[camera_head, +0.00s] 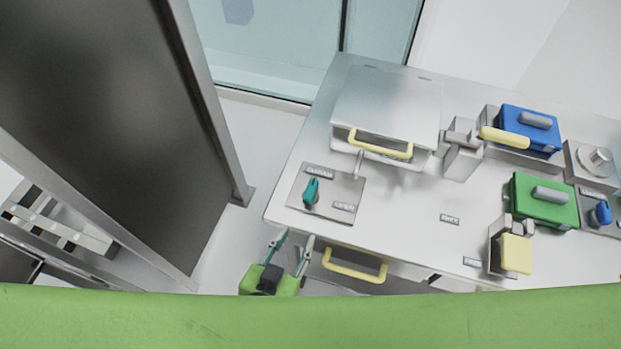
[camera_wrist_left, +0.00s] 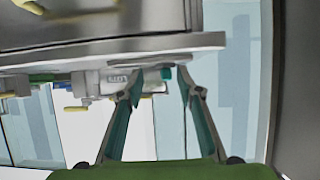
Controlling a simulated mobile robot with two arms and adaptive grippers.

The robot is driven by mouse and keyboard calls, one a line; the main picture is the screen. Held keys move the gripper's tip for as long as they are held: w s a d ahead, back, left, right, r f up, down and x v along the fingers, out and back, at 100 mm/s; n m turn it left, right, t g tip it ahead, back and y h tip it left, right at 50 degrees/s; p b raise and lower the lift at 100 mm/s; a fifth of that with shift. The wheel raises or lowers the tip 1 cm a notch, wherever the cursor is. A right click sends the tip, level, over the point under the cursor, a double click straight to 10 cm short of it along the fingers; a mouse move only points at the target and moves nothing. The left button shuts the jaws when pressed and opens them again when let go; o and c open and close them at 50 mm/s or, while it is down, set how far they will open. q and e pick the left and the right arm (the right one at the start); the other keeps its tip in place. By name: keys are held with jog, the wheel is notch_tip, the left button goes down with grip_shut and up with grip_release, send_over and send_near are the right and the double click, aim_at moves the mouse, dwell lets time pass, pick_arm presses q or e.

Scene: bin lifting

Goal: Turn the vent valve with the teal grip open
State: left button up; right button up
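The teal grip (camera_head: 311,192) of the vent valve stands on a grey plate (camera_head: 345,184) with small labels, at the left front of the metal worktop. In the left wrist view the teal grip (camera_wrist_left: 167,73) shows small, beyond the worktop edge. My left gripper (camera_head: 292,240) is in front of and below the worktop's front edge in the head view, apart from the valve. Its two fingers stand apart with nothing between them; they show in the left wrist view too (camera_wrist_left: 160,74). My right gripper is in neither view.
The worktop (camera_head: 400,215) has a lidded hatch with a yellow handle (camera_head: 380,144) behind the valve. A yellow drawer handle (camera_head: 355,266) is below the front edge. Blue (camera_head: 527,130) and green (camera_head: 543,200) blocks stand at right. A dark panel (camera_head: 100,110) rises at left.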

pick_arm(q)
send_near(309, 193)
jog(key=s, duration=0.3)
jog(key=w, duration=0.1)
jog(key=shift+t, duration=0.3)
jog(key=p+x, duration=0.1)
jog(key=x, duration=0.5)
jog(key=p+x, duration=0.1)
jog(key=x, duration=0.6)
jog(key=shift+a+r+p, duration=0.15)
jog(key=shift+a+p, duration=0.1)
jog(key=shift+p, duration=0.15)
grip_shut()
